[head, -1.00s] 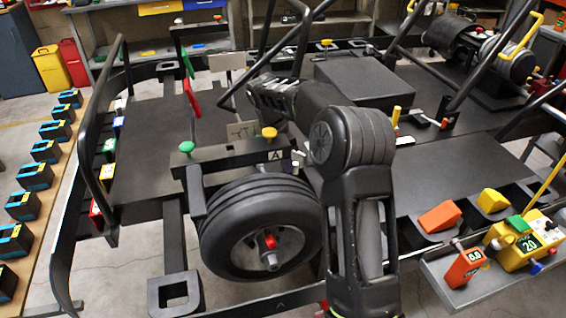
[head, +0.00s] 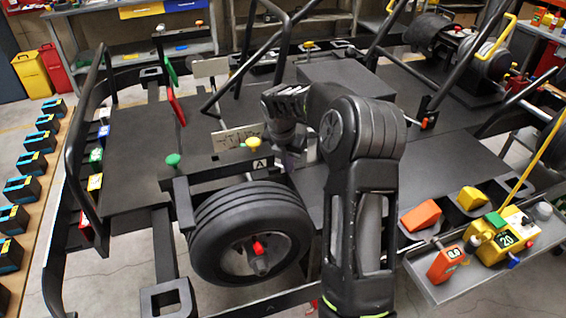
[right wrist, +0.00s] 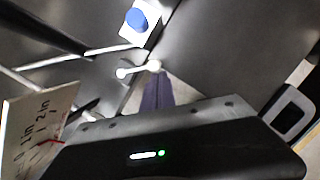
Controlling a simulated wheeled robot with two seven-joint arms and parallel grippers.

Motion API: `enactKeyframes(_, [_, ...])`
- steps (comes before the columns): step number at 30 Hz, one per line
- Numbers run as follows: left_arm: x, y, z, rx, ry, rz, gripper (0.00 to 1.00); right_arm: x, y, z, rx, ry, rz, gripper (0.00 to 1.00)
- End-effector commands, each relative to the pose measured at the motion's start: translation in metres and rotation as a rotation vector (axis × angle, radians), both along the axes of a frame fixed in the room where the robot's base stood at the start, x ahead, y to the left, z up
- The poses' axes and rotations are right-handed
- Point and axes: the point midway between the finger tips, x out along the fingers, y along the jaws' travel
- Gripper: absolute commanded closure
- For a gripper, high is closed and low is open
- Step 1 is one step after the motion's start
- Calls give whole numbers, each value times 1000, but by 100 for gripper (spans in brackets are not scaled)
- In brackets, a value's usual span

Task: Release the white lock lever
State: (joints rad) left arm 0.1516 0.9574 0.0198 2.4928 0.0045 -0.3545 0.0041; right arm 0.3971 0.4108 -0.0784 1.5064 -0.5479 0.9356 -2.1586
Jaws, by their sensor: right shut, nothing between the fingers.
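The white lever (right wrist: 140,68), with a round knob at each end, shows in the right wrist view, just beyond the fingertips of my right gripper (right wrist: 157,78). The fingers look shut and empty, with their tips close to the lever's right knob; I cannot tell whether they touch it. In the head view my right gripper (head: 291,158) points down behind the wheel, beside the plate marked A, partly hidden by my own arm. The lever cannot be made out clearly there. My left gripper is not in view.
A wheel (head: 250,232) stands in front of the gripper. A yellow knob (head: 254,143) and a pale marked card (head: 238,138) are close on its left. A blue knob (right wrist: 137,19) on a white block is near the lever. Dark frame tubes rise behind.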

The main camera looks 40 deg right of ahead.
Motion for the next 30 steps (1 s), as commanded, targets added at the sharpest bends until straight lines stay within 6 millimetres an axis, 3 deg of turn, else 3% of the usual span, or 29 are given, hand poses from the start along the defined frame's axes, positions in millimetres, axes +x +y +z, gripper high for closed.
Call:
enactKeyframes(11, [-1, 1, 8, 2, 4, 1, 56, 1, -12, 0, 0, 1, -1, 100])
enactKeyframes(30, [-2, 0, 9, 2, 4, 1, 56, 1, -13, 0, -2, 0, -2, 100])
